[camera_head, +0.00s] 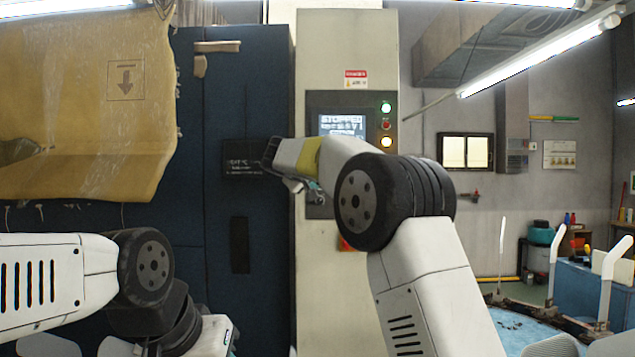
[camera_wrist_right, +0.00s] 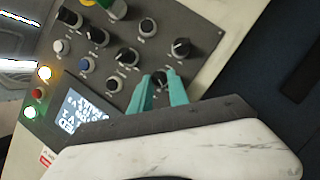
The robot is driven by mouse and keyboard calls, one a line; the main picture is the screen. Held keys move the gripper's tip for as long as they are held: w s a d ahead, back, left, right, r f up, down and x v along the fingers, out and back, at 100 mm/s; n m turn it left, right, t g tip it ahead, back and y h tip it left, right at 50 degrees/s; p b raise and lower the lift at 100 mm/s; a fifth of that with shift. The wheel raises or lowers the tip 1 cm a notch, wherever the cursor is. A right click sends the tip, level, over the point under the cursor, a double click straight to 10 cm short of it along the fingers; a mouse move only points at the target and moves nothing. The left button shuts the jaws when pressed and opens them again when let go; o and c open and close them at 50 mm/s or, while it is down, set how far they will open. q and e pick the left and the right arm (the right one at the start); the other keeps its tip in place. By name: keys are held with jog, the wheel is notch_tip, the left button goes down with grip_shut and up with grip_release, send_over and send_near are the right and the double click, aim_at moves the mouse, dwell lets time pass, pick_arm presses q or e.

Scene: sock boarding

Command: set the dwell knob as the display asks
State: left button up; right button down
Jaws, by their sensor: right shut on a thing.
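The control panel is on the tall cream cabinet (camera_head: 347,60). Its lit display (camera_head: 342,125) reads something like "STOPPED" on top, with smaller lines I cannot read. The display also shows, rotated, in the right wrist view (camera_wrist_right: 82,113). My right gripper (camera_wrist_right: 160,84) has teal fingers closed on either side of a small black knob (camera_wrist_right: 159,76) on the grey panel. The knob's label is too small to read, so I cannot tell whether it is the dwell knob. In the head view my right forearm hides most of the knob panel.
Several other knobs surround the held one closely, including a black knob (camera_wrist_right: 181,47) and another (camera_wrist_right: 128,56). Lit buttons (camera_head: 386,107) sit right of the display. Dark blue cabinet doors (camera_head: 215,290) stand to the left. A yellow sheet (camera_head: 80,100) hangs at upper left.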

jog(key=c, duration=1.3)
grip_release()
jog(key=shift+o, duration=0.2)
jog(key=v, duration=0.7)
jog(key=shift+s+a, duration=0.15)
jog(key=shift+s, duration=0.2)
jog(key=shift+r, duration=0.1)
jog(key=s+d+f+m+g+y, duration=0.1)
jog(key=s+d+f+g, duration=0.2)
jog(key=s+d+f, duration=0.4)
jog(key=s+d+f+m+g+y, duration=0.1)
jog(key=s+d+f+g, duration=0.1)
jog(key=s+d+f, duration=0.5)
jog(key=s+d+f+m+g+y, duration=0.1)
jog(key=s+f+y, duration=0.1)
jog(key=s+f, duration=0.5)
jog(key=s+d+f+m+g+y, duration=0.2)
jog(key=s+f, duration=0.5)
jog(key=s, duration=1.1)
jog(key=shift+s+d+y, duration=0.2)
jog(key=shift+s+y, duration=0.1)
jog(key=shift+y, duration=0.1)
